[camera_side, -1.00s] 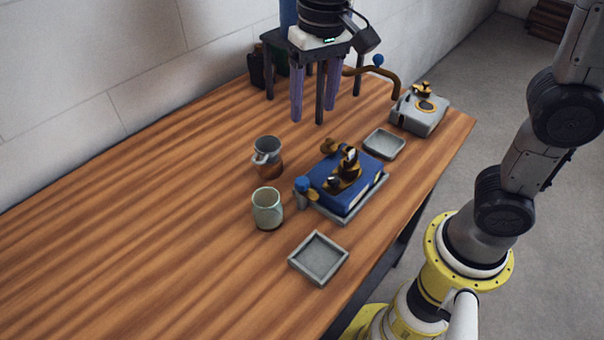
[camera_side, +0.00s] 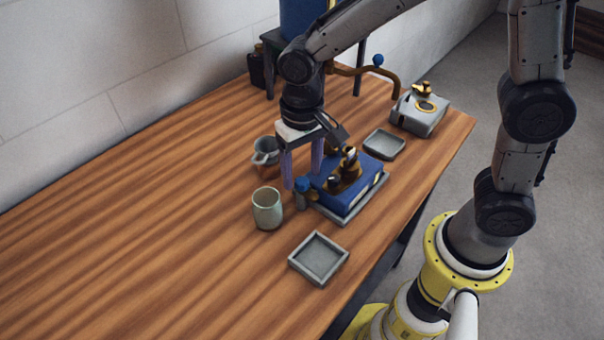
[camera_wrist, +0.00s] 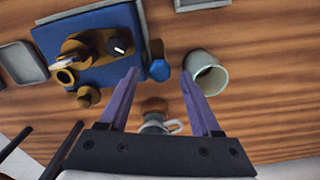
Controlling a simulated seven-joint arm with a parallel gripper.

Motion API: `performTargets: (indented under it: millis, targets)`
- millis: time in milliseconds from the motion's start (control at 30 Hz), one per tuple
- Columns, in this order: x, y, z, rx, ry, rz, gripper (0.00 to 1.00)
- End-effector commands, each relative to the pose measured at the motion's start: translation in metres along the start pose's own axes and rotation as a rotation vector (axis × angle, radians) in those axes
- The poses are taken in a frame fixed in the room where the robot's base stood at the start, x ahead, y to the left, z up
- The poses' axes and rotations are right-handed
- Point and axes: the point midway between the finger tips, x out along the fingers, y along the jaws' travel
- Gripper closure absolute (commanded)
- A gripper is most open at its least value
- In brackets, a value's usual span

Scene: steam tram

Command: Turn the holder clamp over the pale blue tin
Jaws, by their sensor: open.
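My gripper (camera_side: 302,180) is open, fingers pointing down, at the blue knob (camera_side: 305,185) on the near left corner of a grey holder (camera_side: 330,216). In the wrist view the knob (camera_wrist: 160,70) shows between the fingertips (camera_wrist: 160,75); I cannot tell if they touch it. A brown bar (camera_wrist: 157,48) beside the knob appears to belong to the clamp. The holder carries a dark blue block (camera_side: 351,199) with pale sides and brass fittings (camera_side: 345,172) on top. I cannot make out a distinctly pale blue tin.
A pale green mug (camera_side: 267,209) stands close left of the knob, and a grey-brown mug (camera_side: 265,152) stands behind it. Empty grey trays lie in front (camera_side: 318,258) and behind right (camera_side: 384,144). A grey box (camera_side: 418,113) and curved brown pipe (camera_side: 388,76) stand farther back. The left table is clear.

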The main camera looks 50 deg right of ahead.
Motion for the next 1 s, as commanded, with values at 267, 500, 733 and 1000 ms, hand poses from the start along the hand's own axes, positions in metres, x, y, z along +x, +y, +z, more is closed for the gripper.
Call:
performTargets:
  millis: [267,500,733,1000]
  targets:
    - [0.017,0.000,0.000,0.000,0.000,0.000,0.35]
    - [0.017,0.000,0.000,0.000,0.000,0.000,0.37]
    - [0.017,0.000,0.000,0.000,0.000,0.000,0.78]
    - [0.016,0.000,0.000,0.000,0.000,0.000,1.00]
